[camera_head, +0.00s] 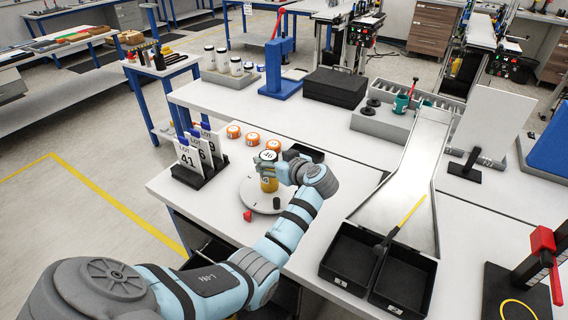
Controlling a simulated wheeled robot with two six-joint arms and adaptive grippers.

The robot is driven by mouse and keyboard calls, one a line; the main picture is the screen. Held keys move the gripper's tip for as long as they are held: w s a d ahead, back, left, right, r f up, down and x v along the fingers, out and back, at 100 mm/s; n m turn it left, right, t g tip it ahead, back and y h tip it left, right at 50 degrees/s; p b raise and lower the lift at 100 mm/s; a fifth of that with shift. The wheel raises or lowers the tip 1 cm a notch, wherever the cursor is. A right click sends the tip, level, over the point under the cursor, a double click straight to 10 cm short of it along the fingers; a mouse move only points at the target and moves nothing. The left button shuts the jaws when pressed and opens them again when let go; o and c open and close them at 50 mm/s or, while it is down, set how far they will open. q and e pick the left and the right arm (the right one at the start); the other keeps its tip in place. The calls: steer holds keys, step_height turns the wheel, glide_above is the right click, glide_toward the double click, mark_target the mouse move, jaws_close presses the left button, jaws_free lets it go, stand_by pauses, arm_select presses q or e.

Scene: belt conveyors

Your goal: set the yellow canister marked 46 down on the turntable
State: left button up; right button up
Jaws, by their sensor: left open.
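The yellow canister marked 46 (269,185) is upright over the round grey turntable (253,203), its white lid showing the number. It appears to stand on the disc. My left gripper (272,170) is open at the canister, coming from the right, and its fingers cover the middle of the canister's side. Whether the fingers touch it I cannot tell. My right gripper is not in view.
A small dark cylinder (276,203) is on the turntable's front right and a red piece (247,216) is at its front edge. A rack of lot cards (200,170) is at left, black bins (378,268) at right.

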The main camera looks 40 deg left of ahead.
arm_select(q)
steer(key=v, duration=0.9)
steer(key=shift+d, duration=0.15)
